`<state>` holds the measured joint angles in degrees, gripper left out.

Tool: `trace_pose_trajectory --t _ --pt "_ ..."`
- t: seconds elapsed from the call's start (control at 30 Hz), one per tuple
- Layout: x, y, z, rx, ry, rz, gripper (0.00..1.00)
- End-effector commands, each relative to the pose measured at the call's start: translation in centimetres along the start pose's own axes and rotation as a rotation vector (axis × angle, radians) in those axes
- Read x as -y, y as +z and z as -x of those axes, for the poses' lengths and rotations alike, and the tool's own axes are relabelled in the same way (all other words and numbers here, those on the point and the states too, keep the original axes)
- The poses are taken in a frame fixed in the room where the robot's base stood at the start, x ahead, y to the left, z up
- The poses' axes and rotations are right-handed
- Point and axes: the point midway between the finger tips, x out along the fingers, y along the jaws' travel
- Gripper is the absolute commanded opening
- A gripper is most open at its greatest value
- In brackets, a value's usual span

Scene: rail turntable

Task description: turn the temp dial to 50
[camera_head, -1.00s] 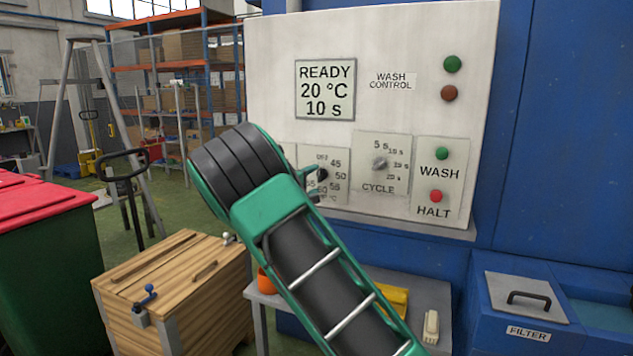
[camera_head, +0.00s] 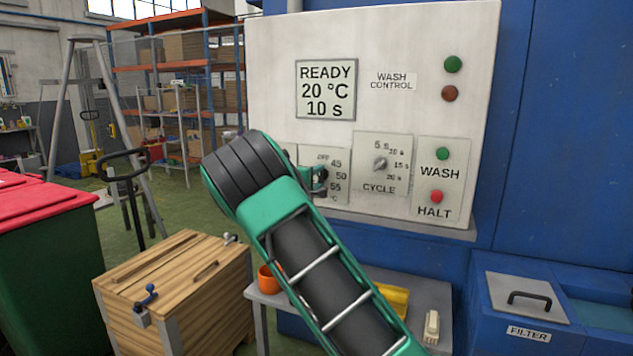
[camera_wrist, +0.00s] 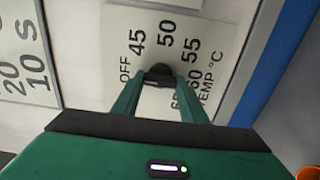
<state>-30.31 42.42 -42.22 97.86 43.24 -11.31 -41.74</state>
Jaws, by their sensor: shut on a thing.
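The temp dial plate (camera_head: 336,196) is on the white control panel, left of the cycle dial, partly hidden by my arm. In the wrist view the temp dial plate (camera_wrist: 217,36) shows OFF, 45, 50, 55 and 60 around a dark knob (camera_wrist: 160,70). My gripper (camera_wrist: 160,80) is shut on the knob, one finger on each side; it also shows at the dial in the head view (camera_head: 318,181). The knob's pointer is hidden, so I cannot tell its setting. The display (camera_head: 326,90) reads READY, 20 °C, 10 s.
The cycle dial (camera_head: 380,164) is close on the right. Beyond it are the green WASH button (camera_head: 442,153) and red HALT button (camera_head: 436,196). Below stands a grey table (camera_head: 430,297) with an orange cup (camera_head: 268,279). A wooden crate (camera_head: 180,290) stands at the left.

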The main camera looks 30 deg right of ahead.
Motion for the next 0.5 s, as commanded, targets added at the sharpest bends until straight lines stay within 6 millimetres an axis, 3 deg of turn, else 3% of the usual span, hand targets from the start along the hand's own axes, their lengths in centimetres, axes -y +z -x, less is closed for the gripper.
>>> trace_pose_trajectory --t 0.27,0.5 --pt "0.27 0.04 0.15 0.004 -0.005 -0.052 0.17" --pt "0.43 0.04 0.18 0.005 -0.007 -0.205 0.17"
